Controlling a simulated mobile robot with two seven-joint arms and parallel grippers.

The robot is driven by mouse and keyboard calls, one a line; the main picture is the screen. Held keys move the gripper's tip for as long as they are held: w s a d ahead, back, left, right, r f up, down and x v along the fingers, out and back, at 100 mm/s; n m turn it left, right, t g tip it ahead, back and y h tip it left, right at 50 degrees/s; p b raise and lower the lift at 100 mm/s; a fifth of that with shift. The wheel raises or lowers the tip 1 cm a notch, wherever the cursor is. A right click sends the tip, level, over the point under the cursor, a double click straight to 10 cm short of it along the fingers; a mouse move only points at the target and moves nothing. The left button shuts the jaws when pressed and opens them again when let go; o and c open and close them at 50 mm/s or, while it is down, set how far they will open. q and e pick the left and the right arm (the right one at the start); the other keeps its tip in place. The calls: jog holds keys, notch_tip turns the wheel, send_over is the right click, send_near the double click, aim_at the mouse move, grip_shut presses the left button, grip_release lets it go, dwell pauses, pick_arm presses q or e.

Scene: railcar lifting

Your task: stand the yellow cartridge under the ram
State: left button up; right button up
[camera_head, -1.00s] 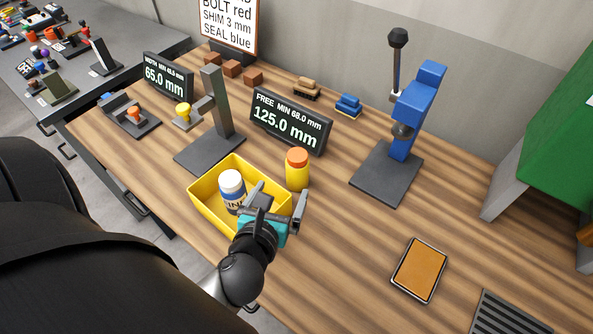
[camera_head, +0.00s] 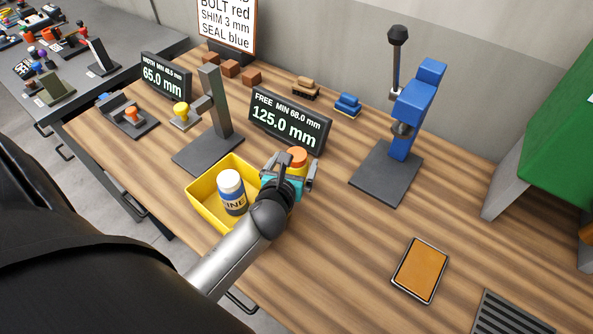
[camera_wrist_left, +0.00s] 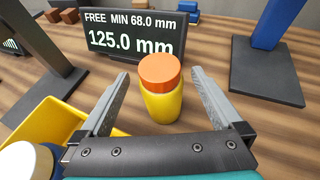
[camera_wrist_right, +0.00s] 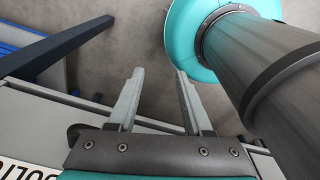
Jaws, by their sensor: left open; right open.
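The yellow cartridge (camera_wrist_left: 162,100) has an orange cap and stands upright on the table; in the head view its cap (camera_head: 297,157) shows above my gripper. My left gripper (camera_head: 292,170) is open around it. In the left wrist view the cartridge stands between the two open fingers (camera_wrist_left: 160,98), with gaps on both sides. The blue press (camera_head: 418,105) with the ram (camera_head: 401,129) stands to the right, its dark base plate (camera_head: 385,180) bare. My right gripper (camera_wrist_right: 158,98) is open and empty in the right wrist view, away from the table top.
A yellow bin (camera_head: 207,205) with a white-capped blue bottle (camera_head: 232,190) stands just left of the cartridge. A display (camera_head: 290,120) reading 125.0 mm stands behind it. A grey stand (camera_head: 215,110) is further left. An orange pad (camera_head: 420,268) lies front right. The table between cartridge and press is clear.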

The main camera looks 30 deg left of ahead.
pick_arm(q)
jog(key=shift+x, duration=1.2)
jog(key=shift+c, duration=0.2)
jog(key=c, duration=1.5)
grip_shut()
jog(key=shift+r, duration=0.15)
